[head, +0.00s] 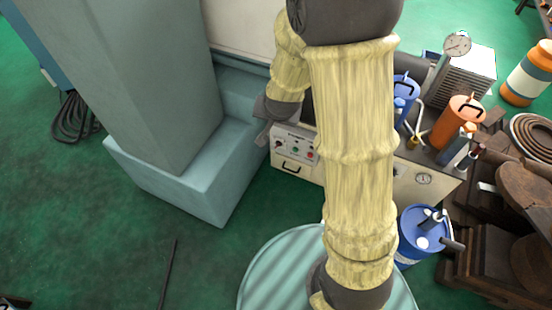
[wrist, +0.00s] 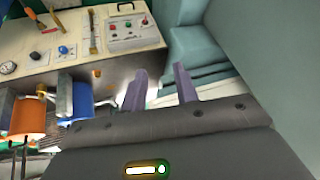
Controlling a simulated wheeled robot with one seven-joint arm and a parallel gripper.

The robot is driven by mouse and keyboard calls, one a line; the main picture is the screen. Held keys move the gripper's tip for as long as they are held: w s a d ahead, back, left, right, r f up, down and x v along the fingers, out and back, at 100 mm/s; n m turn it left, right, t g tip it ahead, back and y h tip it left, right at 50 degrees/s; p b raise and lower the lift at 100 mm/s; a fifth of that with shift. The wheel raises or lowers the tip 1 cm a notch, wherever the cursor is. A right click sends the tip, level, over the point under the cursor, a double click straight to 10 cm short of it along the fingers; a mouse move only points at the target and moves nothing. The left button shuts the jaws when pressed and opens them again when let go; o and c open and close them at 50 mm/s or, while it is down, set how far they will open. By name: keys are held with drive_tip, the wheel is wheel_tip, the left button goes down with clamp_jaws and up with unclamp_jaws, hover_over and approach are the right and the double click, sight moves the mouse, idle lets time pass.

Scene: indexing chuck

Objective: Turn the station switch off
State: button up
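The station switch (head: 278,143) is a small dark knob at the left end of a pale control panel (head: 295,157) in the head view. In the wrist view the switch (wrist: 143,21) is at the right end of the panel (wrist: 125,42), beside a green and a red button. Which way the knob points is too small to tell. My gripper (head: 263,133) is just left of the panel in the head view. In the wrist view my gripper (wrist: 160,80) shows two separated fingers with nothing between them, apart from the switch.
The panel is on the front of a cream cabinet (head: 405,187). A pale teal machine column (head: 160,90) and its base (head: 215,190) stand close left of it. Blue and orange cylinders (head: 457,122), a gauge (head: 457,45) and a blue drum (head: 415,222) crowd the right.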

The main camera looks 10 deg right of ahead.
sight(277, 147)
drive_tip(key=w+a+f+m+t+h+b, duration=0.15)
drive_tip(key=w+f+b, duration=0.25)
drive_tip(key=f+b, duration=0.65)
drive_tip(key=w+a+f+m+t+h+b, duration=0.15)
drive_tip(key=w+f+m+h+b, duration=0.35)
drive_tip(key=f, duration=1.1)
drive_tip(key=w+a+f+t+h+b, duration=0.1)
drive_tip(key=w+f+t+b, duration=0.2)
drive_tip(key=f+b, duration=0.85)
wheel_tip(277, 147, down, 11)
drive_tip(key=s+a+m+t+h+b, duration=0.1)
drive_tip(key=s+m+t+h+b, duration=0.1)
drive_tip(key=b, duration=0.4)
drive_tip(key=shift+f+h, duration=0.2)
drive_tip(key=shift+h, duration=0.45)
drive_tip(key=b+x, duration=0.7)
drive_tip(key=x, duration=0.9)
drive_tip(key=shift+w+d, duration=0.1)
drive_tip(key=shift+w, duration=0.25)
drive_tip(key=shift+w+d+r, duration=0.1)
drive_tip(key=shift+w+d, duration=0.05)
drive_tip(key=shift+w, duration=0.05)
